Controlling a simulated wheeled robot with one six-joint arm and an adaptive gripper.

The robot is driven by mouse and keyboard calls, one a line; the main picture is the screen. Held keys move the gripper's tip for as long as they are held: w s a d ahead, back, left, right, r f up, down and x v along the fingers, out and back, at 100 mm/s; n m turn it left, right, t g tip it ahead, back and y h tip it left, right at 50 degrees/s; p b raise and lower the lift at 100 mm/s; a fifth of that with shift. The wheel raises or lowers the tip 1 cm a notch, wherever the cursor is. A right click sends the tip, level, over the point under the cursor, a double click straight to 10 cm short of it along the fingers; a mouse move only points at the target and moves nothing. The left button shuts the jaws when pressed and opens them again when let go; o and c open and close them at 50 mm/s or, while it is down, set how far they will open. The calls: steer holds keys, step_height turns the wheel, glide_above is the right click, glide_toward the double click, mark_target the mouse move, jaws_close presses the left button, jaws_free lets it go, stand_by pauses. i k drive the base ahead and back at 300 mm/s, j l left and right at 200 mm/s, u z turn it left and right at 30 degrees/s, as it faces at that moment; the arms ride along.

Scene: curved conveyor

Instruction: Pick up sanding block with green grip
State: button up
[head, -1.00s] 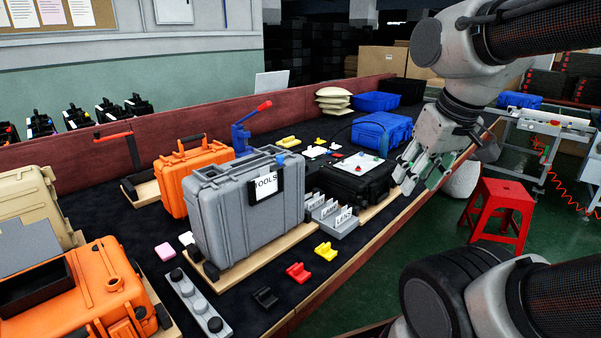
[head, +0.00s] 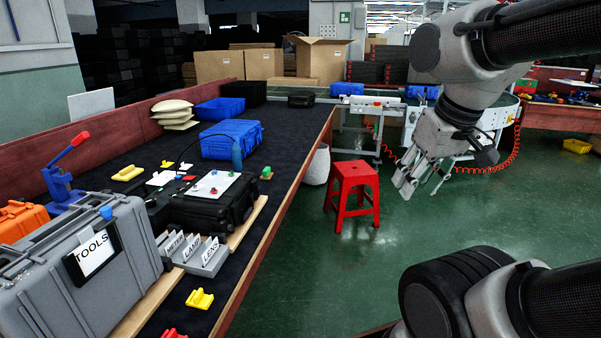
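My gripper (head: 422,188) hangs in the air over the green floor, to the right of the table and the red stool. Its fingers point down and are spread, with nothing seen between them. It is well apart from the green-topped block.
The black case (head: 213,212) with a white panel and a blue case (head: 230,139) stand on the table. A grey TOOLS case (head: 85,275) is at front left. A red stool (head: 353,187) stands on open floor beside the table. A conveyor (head: 380,105) runs behind.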

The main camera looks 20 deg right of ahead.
mark_target(267, 175)
steer(key=i+l+u, duration=0.2)
steer(key=u, duration=0.5)
steer(key=i+l+u, duration=0.15)
steer(key=l, duration=0.15)
steer(key=i+l+u, duration=0.1)
steer(key=l, duration=0.2)
steer(key=i+l+u, duration=0.15)
steer(key=l, duration=0.15)
steer(key=i+l+u, duration=0.15)
steer(key=l, duration=0.2)
steer(key=i+l, duration=0.1)
steer(key=l, duration=0.35)
steer(key=i+l, duration=0.15)
steer(key=l, duration=0.25)
steer(key=i+l, duration=0.1)
steer(key=l, duration=0.35)
steer(key=i+l+u, duration=0.1)
steer(key=l, duration=0.3)
steer(key=i+l, duration=0.1)
steer(key=l, duration=0.35)
steer(key=i+l, duration=0.1)
steer(key=l, duration=0.35)
